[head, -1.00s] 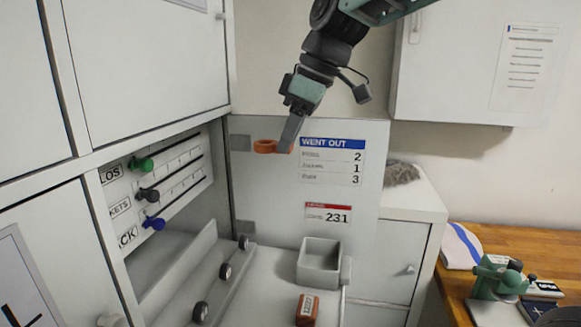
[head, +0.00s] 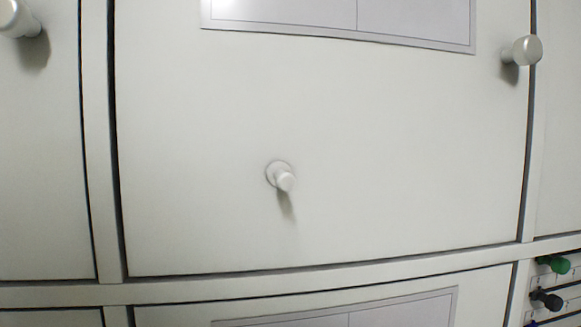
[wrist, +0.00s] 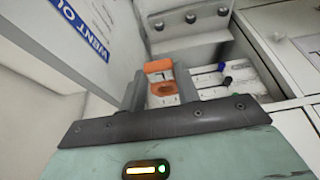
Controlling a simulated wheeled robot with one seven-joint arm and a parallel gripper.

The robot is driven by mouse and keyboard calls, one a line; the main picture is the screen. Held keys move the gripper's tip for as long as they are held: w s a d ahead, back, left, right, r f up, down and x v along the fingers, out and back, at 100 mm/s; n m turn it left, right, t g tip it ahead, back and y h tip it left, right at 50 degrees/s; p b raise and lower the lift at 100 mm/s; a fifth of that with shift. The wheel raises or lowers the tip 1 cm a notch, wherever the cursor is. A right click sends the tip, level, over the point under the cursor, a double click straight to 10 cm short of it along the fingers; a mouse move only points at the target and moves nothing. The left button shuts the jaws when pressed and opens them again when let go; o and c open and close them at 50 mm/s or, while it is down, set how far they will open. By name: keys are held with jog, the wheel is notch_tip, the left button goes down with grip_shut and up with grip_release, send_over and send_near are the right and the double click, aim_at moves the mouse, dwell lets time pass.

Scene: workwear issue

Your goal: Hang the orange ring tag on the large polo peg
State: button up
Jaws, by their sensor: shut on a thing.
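In the wrist view my gripper (wrist: 160,85) is shut on the orange ring tag (wrist: 158,66), which sits between the two fingers. The gripper and tag are outside the head view. In the head view a small pale peg (head: 284,178) sticks out from the middle of a white locker door (head: 400,150). No readable label shows which peg is the large polo peg. The tag is apart from this peg.
Pale knobs stick out at the upper left (head: 18,20) and upper right (head: 525,50). A framed sheet (head: 340,22) is cut off at the top. Green (head: 553,264) and black (head: 546,299) knobs show at lower right. The wrist view shows a "WENT OUT" panel (wrist: 85,40).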

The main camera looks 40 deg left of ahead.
jog(key=shift+f, duration=0.1)
notch_tip(320, 180, down, 5)
jog(key=b, duration=0.5)
jog(key=shift+f+b, duration=0.2)
jog(key=shift+b, duration=0.1)
